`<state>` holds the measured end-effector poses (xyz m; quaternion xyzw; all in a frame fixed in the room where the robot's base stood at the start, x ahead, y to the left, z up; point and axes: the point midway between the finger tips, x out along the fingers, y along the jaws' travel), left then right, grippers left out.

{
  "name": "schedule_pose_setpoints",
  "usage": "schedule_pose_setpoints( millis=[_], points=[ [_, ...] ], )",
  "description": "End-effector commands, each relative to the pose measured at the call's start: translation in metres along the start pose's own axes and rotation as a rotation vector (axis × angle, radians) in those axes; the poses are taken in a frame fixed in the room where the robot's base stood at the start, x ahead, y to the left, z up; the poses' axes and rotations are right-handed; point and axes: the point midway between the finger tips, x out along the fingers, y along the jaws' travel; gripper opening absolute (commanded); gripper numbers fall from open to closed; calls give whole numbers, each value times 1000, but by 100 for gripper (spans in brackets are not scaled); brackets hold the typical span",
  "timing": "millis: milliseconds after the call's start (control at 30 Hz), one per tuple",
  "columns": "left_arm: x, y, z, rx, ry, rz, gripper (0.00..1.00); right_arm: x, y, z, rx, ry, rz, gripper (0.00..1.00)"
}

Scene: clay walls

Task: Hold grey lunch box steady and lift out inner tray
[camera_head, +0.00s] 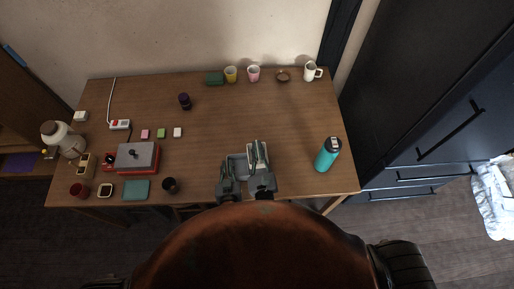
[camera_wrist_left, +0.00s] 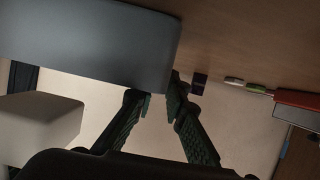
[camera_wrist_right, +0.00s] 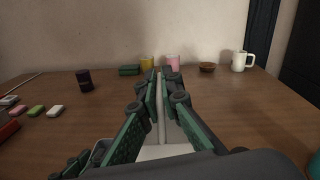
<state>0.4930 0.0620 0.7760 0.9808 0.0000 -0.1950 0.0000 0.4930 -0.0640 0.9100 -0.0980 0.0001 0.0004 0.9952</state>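The grey lunch box (camera_head: 237,159) stands near the table's front edge; its grey side (camera_wrist_left: 90,45) fills the upper left of the left wrist view. My left gripper (camera_head: 229,172) is at its rim, with the fingertips (camera_wrist_left: 159,94) on either side of a corner wall. My right gripper (camera_head: 259,152) is shut on the thin pale upright part (camera_wrist_right: 161,108) of the inner tray, whose pale body (camera_wrist_right: 165,152) shows below the fingers. In the left wrist view, the off-white tray (camera_wrist_left: 40,127) appears apart from the box, with a gap between them. The box's inside is mostly hidden.
A teal bottle (camera_head: 328,155) stands to the right and a dark cup (camera_head: 169,185) to the left. A red-and-grey appliance (camera_head: 138,157) is farther left. Cups and a bowl (camera_head: 283,76) line the back. The table's middle is clear.

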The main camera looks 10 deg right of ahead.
Motion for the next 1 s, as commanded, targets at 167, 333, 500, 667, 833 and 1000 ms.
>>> schedule_pose_setpoints(
  millis=[167, 333, 500, 667, 833, 1000],
  points=[
    [0, 0, 0, 0, 0, 0, 25, 0, 0, 0, 0, 0, 0, 0],
    [0, 0, 0, 0, 0, 0, 25, 0, 0, 0, 0, -1, 0, 0],
    [-5, 0, 1, -1, -1, 0, 25, 0, 0, 0, 0, 0, 0, 0],
    [-28, 0, 1, -3, -3, 1, 25, 0, 0, 0, 0, 0, 0, 0],
    [-64, 0, 2, -4, -4, 0, 25, 0, 0, 0, 0, 0, 0, 0],
    [-96, 0, 1, -1, -3, -1, 25, 0, 0, 0, 0, 0, 0, 0]
  ],
)
